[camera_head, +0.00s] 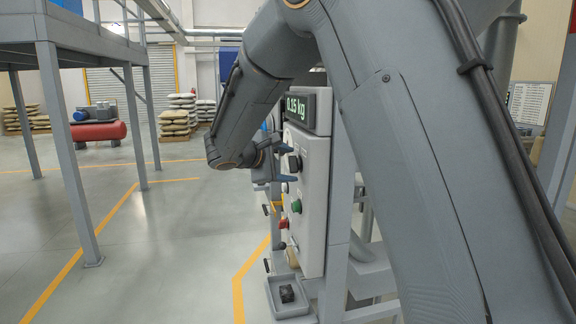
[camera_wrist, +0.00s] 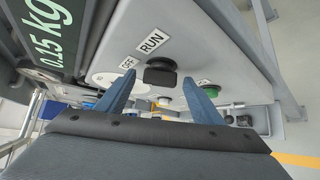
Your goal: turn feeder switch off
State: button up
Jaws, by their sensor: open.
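The feeder switch is a black knob (camera_wrist: 160,73) on the grey control panel (camera_wrist: 205,45). Labels reading OFF (camera_wrist: 127,63) and RUN (camera_wrist: 152,42) stand beside it. It also shows in the head view as a dark knob (camera_head: 294,163) below the display. I cannot tell which label it points to. My gripper (camera_wrist: 160,97) is open, its two blue fingers spread to either side of the knob in the wrist view, with nothing held. In the head view my gripper (camera_head: 281,160) is close in front of the panel, and contact with the knob cannot be made out.
The display (camera_head: 302,107) reads 0.15 kg. A green button (camera_head: 296,206) and a red button (camera_head: 283,224) sit below the knob. A small tray (camera_head: 290,308) with a dark object is at the panel's foot. Open floor lies to the left.

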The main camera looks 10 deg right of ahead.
jog(key=b+v, duration=0.2)
jog(key=v, duration=0.5)
jog(key=shift+s+a+b, duration=0.15)
jog(key=shift+a+b, duration=0.05)
jog(key=shift+b, duration=0.1)
jog(key=s+d+f+m+g+y, duration=0.2)
jog(key=s+d+f+g, duration=0.1)
jog(key=s+f, duration=0.4)
jog(key=s+d+f+m+g+y, duration=0.1)
jog(key=s+d+f+g+y, duration=0.15)
jog(key=s+f, duration=0.45)
jog(key=s+f+m+g+y, duration=0.2)
jog(key=s+f+m+y, duration=0.4)
jog(key=s+f, duration=0.8)
jog(key=shift+s+a+f+m+b, duration=0.2)
jog(key=shift+s+m+b, duration=0.45)
jog(key=shift+m, duration=1.25)
jog(key=shift+s, duration=0.2)
